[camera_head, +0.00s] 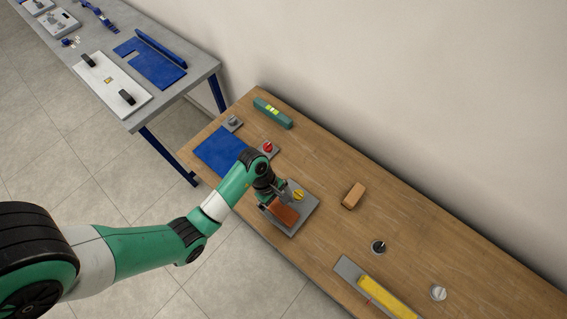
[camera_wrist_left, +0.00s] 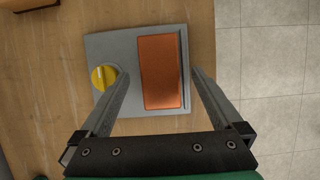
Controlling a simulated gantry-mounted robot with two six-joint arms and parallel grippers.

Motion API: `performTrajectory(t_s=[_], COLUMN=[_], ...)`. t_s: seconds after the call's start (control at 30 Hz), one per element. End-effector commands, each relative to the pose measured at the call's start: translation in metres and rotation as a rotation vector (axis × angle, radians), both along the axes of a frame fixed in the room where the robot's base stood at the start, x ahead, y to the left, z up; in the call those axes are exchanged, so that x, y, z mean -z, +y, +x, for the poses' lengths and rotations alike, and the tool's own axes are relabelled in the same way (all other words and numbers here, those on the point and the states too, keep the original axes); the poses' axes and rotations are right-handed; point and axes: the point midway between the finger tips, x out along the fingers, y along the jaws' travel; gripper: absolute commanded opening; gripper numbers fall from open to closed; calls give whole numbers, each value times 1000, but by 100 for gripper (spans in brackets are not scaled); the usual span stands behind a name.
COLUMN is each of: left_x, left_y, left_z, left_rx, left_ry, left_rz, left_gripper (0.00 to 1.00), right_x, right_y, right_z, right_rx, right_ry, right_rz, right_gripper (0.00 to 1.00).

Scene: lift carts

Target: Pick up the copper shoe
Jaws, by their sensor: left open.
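The copper shoe is a flat orange-brown block (camera_head: 283,214) on a grey plate (camera_head: 302,217) at the front edge of the wooden table. In the left wrist view the copper shoe (camera_wrist_left: 162,72) lies on the same plate (camera_wrist_left: 122,47), along a raised dark strip at its right side. A yellow knob (camera_head: 298,195) sits beside it on the plate; it also shows in the left wrist view (camera_wrist_left: 103,77). Whether the fingers touch anything cannot be told.
On the wooden table are a brown block (camera_head: 353,195), a dark round knob (camera_head: 378,247), a silver knob (camera_head: 438,293), a yellow bar (camera_head: 388,297), a red knob (camera_head: 268,148), a blue mat (camera_head: 221,150) and a green level (camera_head: 272,112). A grey table (camera_head: 200,73) stands at upper left.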

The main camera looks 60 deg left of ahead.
Motion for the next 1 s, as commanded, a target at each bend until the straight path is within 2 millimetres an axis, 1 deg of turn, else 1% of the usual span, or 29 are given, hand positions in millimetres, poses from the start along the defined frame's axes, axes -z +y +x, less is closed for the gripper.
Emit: performTrajectory(t_s=[0.03, 0.1, 0.17, 0.73, 0.77, 0.8, 0.87, 1.0], left_x=[11, 18, 21, 23, 24, 24, 24, 24], left_y=[-4, -7, -8, -8, -8, -8, -8, -8], left_z=[0, 1, 2, 2, 2, 2, 2, 2], left_rx=[2, 1, 0, 0, 0, 1, 1, 0], left_ry=[2, 1, 1, 0, 0, -1, -1, -1], left_rz=[-1, 0, 0, 1, 1, 1, 1, 1], left_gripper=[100, 100, 100, 100, 98, 91, 80, 55], right_x=[6, 8, 8, 6, 6, 6, 6, 6], right_y=[0, 0, 0, 0, 0, 0, 0, 0], right_z=[0, 0, 0, 0, 0, 0, 0, 0], right_rx=[0, 0, 0, 0, 0, 0, 0, 0], right_ry=[0, 0, 0, 0, 0, 0, 0, 0], right_rz=[0, 0, 0, 0, 0, 0, 0, 0], right_gripper=[100, 100, 100, 100, 100, 100, 100, 100])
